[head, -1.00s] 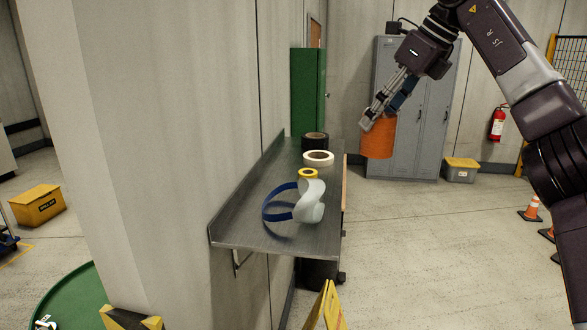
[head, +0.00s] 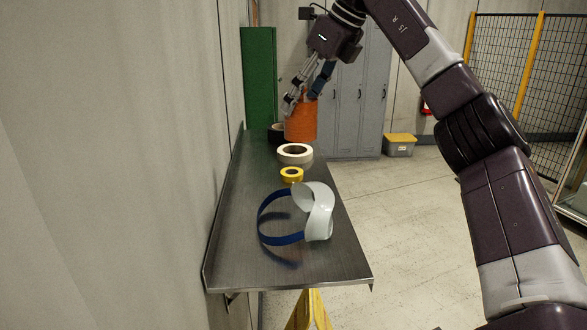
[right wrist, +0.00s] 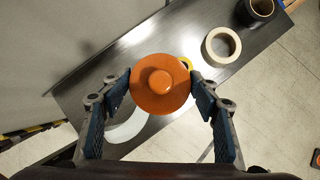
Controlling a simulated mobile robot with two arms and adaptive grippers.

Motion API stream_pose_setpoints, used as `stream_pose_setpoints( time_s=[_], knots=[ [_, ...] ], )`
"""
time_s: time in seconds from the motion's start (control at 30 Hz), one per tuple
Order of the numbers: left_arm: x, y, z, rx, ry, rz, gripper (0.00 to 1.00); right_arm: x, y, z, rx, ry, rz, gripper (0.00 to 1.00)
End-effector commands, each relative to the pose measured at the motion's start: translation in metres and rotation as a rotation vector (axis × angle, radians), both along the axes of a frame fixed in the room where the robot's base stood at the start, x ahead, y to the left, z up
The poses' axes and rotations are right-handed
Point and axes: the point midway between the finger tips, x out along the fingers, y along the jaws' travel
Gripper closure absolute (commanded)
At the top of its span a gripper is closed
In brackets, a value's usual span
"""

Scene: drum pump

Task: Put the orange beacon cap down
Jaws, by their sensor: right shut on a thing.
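The orange beacon cap (head: 301,122) is held by my right gripper (head: 305,95), above the far part of the metal shelf (head: 240,262). In the right wrist view the cap (right wrist: 160,83) shows from above as a round disc with a knob. The blue-padded fingers of my right gripper (right wrist: 162,88) press on its two sides. In that view the shelf (right wrist: 110,55) lies below the cap, and the cap appears apart from it. My left gripper is not in view.
On the shelf are a white tape roll (head: 295,154), a small yellow roll (head: 291,174), a black roll (head: 276,132) and a face shield (head: 318,212) with a blue band. The shelf's near end is bare. Grey lockers (head: 350,105) and a green cabinet (head: 259,80) stand behind.

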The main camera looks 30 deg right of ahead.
Motion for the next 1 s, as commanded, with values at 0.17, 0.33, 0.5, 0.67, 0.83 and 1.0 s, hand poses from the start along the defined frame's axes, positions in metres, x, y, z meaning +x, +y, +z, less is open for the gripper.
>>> stream_pose_setpoints(
  time_s=[0.17, 0.33, 0.5, 0.67, 0.83, 1.0],
  knots=[
    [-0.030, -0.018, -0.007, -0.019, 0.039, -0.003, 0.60, 0.000, 0.000, -0.047, -0.002, 0.004, 0.002, 0.68],
    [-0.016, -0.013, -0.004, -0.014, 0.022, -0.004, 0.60, 0.000, 0.000, -0.084, -0.003, 0.003, 0.002, 0.68],
    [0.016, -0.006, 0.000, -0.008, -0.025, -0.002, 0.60, 0.001, 0.001, -0.104, -0.001, 0.001, 0.001, 0.68],
    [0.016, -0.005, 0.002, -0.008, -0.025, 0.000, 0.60, 0.000, 0.001, -0.120, -0.002, 0.002, 0.001, 0.68],
    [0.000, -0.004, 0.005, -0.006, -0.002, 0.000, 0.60, 0.000, 0.001, -0.144, -0.002, 0.002, 0.001, 0.68],
    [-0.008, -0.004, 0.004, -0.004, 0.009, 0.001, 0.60, 0.001, 0.002, -0.149, 0.000, -0.001, 0.001, 0.68]
  ],
)
